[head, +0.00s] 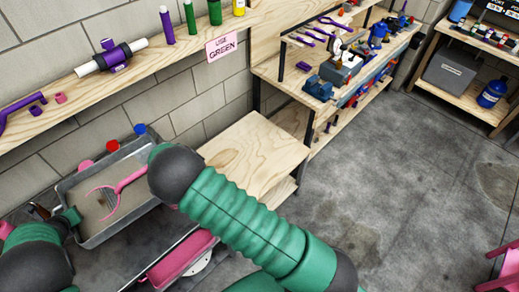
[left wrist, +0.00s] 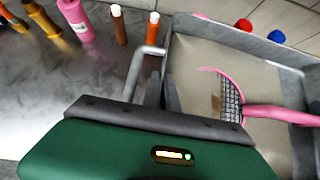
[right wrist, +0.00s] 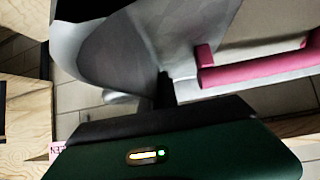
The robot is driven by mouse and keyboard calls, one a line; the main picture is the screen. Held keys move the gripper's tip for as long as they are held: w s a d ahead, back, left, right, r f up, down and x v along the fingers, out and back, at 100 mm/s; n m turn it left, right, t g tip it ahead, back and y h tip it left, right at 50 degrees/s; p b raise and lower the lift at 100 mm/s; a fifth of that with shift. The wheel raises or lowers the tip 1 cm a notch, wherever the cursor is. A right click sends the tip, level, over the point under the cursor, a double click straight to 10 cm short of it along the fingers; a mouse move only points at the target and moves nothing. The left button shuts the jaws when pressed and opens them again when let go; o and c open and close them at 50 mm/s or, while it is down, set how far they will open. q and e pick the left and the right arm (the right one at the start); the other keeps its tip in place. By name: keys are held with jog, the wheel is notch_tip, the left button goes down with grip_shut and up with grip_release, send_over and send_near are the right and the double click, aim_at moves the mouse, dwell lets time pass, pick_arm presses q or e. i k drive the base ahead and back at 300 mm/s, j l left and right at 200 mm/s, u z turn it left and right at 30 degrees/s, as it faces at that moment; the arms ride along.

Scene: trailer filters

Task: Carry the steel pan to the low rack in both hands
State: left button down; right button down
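The steel pan (head: 84,241) is a grey, shallow rectangular tray at the lower left of the head view. In the right wrist view, my right gripper (right wrist: 164,84) is at the pan's outer wall (right wrist: 150,45), near a silver handle part. My right arm hides this end in the head view. A low plywood rack (head: 250,155) stands just right of the pan.
A wooden wall shelf (head: 150,62) runs above.

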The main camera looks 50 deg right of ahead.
aim_at(249, 155)
jog(key=l+z, duration=0.15)
jog(key=l, duration=0.6)
jog(key=i+l+z, duration=0.1)
jog(key=l, duration=0.65)
jog(key=i+l+z, duration=0.1)
jog(key=l, duration=0.3)
jog(key=i+l+z, duration=0.1)
jog(key=i+l, duration=0.2)
